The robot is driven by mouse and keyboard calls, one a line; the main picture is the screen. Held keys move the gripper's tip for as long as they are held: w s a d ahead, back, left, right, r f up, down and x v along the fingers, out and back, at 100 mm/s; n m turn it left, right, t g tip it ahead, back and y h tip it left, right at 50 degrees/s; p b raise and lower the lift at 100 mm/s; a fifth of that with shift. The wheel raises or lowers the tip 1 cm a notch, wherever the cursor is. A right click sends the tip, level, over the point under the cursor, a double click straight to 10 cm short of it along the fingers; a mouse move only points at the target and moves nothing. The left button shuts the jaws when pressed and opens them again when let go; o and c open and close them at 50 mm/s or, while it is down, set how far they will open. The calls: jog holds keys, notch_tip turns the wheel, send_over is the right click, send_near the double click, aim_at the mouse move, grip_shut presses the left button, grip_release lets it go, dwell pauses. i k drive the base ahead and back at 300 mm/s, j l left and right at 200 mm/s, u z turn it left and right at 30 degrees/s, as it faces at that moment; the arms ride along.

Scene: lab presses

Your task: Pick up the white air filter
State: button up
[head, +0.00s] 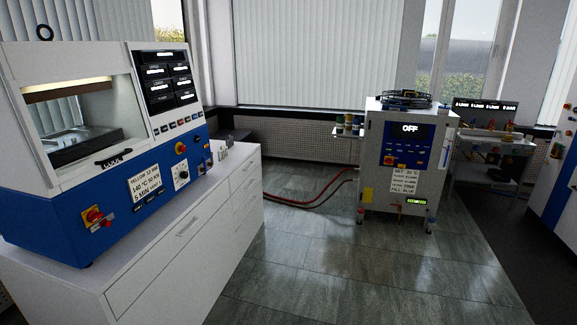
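I cannot make out a white air filter in the head view. Small items (490,133) stand on a bench at the right, but they are too small to identify. Several small jars (350,122) stand on a shelf behind the floor cabinet. Small grey-white parts (222,150) sit at the far end of the left counter, and I cannot tell what they are. My gripper is not in view.
A blue and white press (105,190) stands on a white drawer cabinet (190,235) at left. A white floor unit (400,165) reading OFF stands at centre right, with red hoses (310,200) on the floor beside it. Another blue-white machine (560,185) is far right. The tiled floor (350,265) between is clear.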

aim_at(222, 153)
jog(key=i, duration=3.55)
jog(key=i+u, duration=0.1)
jog(key=i, duration=0.35)
jog(key=i+l+u, duration=0.15)
jog(key=i, duration=0.3)
jog(key=i+l+u, duration=0.1)
jog(key=i, duration=0.4)
